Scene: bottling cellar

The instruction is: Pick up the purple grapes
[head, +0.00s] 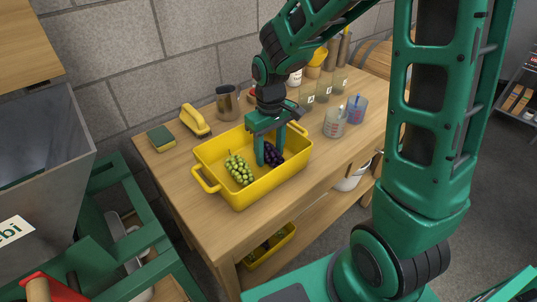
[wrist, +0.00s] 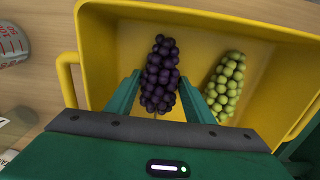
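The purple grapes (wrist: 160,75) lie as a dark bunch in the yellow tub (wrist: 92,60), near its middle in the wrist view. In the head view the purple grapes (head: 273,154) are partly hidden by my gripper. My gripper (head: 270,160) points down into the tub, and its green fingers (wrist: 160,82) stand on either side of the bunch. The fingers look open around the grapes, very close to their sides; firm contact cannot be seen.
Green grapes (head: 238,169) lie in the same tub, beside the purple ones. The tub walls surround the fingers. On the wooden table (head: 215,219) stand a metal jug (head: 228,103), a yellow-handled brush (head: 195,121), a sponge (head: 161,138), measuring cups (head: 335,123) and bottles.

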